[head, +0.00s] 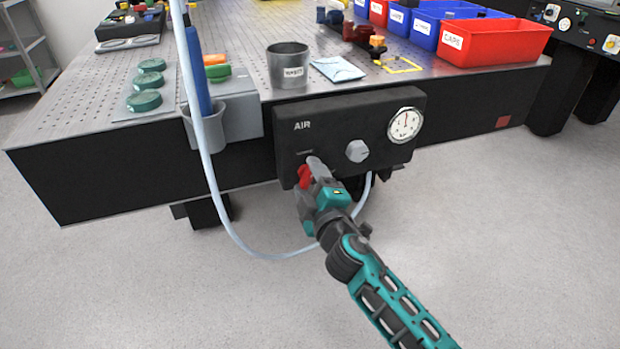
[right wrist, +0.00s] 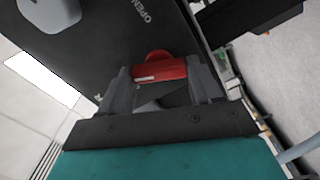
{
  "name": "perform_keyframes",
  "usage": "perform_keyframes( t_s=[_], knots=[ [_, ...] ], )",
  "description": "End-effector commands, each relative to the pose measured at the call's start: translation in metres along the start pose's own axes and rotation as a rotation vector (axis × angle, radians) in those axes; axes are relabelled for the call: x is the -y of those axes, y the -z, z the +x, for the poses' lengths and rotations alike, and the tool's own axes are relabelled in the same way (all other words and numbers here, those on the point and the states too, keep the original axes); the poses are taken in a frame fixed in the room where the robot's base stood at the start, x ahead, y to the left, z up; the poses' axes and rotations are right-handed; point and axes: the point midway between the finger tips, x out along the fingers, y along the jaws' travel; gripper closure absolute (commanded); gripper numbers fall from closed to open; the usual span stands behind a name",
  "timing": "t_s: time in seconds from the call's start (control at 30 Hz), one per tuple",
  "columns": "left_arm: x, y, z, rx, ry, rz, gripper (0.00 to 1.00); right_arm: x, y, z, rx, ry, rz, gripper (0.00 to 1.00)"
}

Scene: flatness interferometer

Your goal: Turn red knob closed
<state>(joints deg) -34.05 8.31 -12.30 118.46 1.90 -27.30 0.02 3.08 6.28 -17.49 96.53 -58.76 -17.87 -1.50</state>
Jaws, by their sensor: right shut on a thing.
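The red knob (head: 305,175) is on the lower left of the black AIR panel (head: 350,125) at the table's front edge. The red knob also shows in the right wrist view (right wrist: 160,70), where it lies between the two grey fingers. My right gripper (head: 317,178) is at the panel and is shut on the red knob. In the right wrist view my right gripper (right wrist: 163,85) has a finger on each side of it. The word OPEN is on the panel in that view. The gripper hides part of the knob in the head view. My left gripper is not in view.
A grey knob (head: 357,151) and a round gauge (head: 405,124) are on the panel to the right. A pale hose (head: 212,180) hangs at the left and loops below the panel. A metal cup (head: 288,66) stands on the table above. The floor in front is clear.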

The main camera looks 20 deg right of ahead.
Motion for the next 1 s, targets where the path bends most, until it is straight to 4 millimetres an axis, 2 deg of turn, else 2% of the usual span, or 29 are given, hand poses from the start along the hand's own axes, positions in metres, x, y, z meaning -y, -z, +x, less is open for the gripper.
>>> perform_keyframes(
  t_s=[0.23, 0.5, 1.0],
  knots=[
    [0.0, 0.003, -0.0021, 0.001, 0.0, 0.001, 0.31, 0.0, 0.0004, 0.0003, -0.001, 0.0, -0.209, 0.67],
    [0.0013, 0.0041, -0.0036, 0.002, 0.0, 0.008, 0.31, 0.0007, 0.0004, 0.0003, -0.001, -0.001, -0.359, 0.67],
    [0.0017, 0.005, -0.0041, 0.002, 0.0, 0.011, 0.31, 0.0013, 0.0006, 0.0003, -0.003, -0.001, -0.435, 0.67]
  ],
)
